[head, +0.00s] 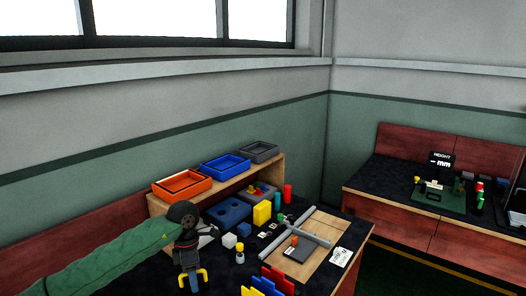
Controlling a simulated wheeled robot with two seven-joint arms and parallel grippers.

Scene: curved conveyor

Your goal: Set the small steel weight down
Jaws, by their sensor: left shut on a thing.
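My left gripper (193,280) comes in from the left on my green-sleeved arm and points down over the dark bench top, near the lower edge of the head view. My right gripper is not in view.
Orange (182,185), blue (225,167) and grey (258,152) trays sit on a wooden shelf.

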